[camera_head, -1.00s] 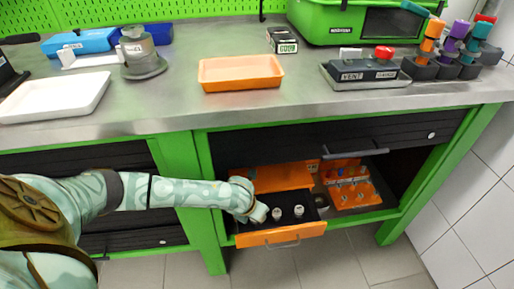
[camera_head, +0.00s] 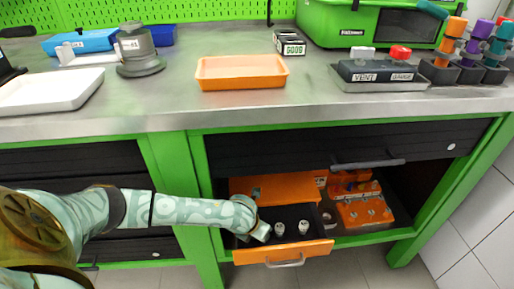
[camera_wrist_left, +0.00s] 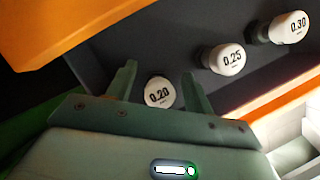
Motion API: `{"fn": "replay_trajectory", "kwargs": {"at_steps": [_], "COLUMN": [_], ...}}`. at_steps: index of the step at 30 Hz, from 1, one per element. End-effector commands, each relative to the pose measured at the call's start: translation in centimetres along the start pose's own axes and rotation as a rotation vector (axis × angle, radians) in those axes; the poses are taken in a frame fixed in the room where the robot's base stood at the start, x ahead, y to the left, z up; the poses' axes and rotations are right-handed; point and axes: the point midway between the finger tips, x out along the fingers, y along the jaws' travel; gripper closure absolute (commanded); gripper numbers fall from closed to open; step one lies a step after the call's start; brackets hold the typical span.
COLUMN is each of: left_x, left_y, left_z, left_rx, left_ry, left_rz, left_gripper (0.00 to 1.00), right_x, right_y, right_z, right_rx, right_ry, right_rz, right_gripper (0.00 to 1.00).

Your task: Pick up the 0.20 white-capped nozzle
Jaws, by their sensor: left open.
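The 0.20 white-capped nozzle (camera_wrist_left: 158,93) stands in the open drawer in the left wrist view. My left gripper (camera_wrist_left: 160,85) is open, with one finger on each side of the 0.20 cap; I cannot tell whether they touch it. The 0.25 nozzle (camera_wrist_left: 228,59) and the 0.30 nozzle (camera_wrist_left: 291,27) stand to its right in the same drawer. In the head view my left gripper (camera_head: 262,233) reaches into the left part of the drawer and hides the 0.20 nozzle. The two other nozzles show as the 0.25 (camera_head: 279,229) and 0.30 (camera_head: 304,227). My right gripper is out of view.
The orange-fronted drawer (camera_head: 285,254) is pulled out under the bench. An orange panel (camera_head: 272,187) lies behind the nozzles. An orange tray (camera_head: 242,72), a white tray (camera_head: 48,92) and a VENT/GAUGE box (camera_head: 377,72) stand on the bench above.

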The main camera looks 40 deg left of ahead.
Motion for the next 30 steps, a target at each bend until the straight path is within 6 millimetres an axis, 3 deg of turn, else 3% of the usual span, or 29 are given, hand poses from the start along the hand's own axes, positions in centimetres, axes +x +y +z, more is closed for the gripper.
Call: {"fn": "replay_trajectory", "kwargs": {"at_steps": [9,15,27,30], "left_x": [0.1,0.1,-0.1,-0.6], "left_y": [0.0,0.0,0.0,0.0], "left_z": [0.1,0.0,0.1,0.4], "left_rx": [0.0,0.0,0.0,0.001], "left_ry": [-0.001,-0.001,-0.001,-0.003], "left_rz": [0.0,0.0,0.0,0.0], "left_gripper": [0.48,0.97,0.97,0.97], "right_x": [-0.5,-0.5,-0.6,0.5], "right_y": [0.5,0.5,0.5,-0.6], "right_z": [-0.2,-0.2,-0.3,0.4], "right_rx": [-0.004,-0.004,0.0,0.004], "right_ry": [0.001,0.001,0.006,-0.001], "right_rz": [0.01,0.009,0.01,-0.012], "right_gripper": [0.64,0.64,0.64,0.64]}}
